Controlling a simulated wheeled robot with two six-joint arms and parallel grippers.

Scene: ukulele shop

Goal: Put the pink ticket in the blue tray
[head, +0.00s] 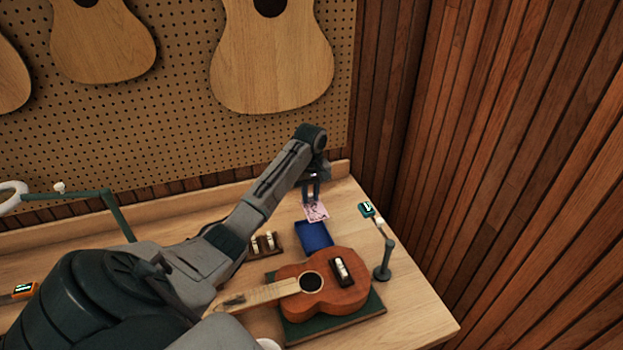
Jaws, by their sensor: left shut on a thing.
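The pink ticket (316,212) hangs from my left gripper (311,197), which is shut on it. The ticket is tilted and sits over the far part of the blue tray (315,238) as seen from the head. The tray is a shallow blue box on the workbench, and its bare floor shows below the ticket. How high the ticket is above the tray is hard to tell. My right gripper is not in view.
A ukulele (325,287) lies on a green mat (335,325) just in front of the tray. A small wooden rack (264,247) stands left of it. A stand with a green device (367,209) is to the right. Pegboard and wooden walls close the back and right.

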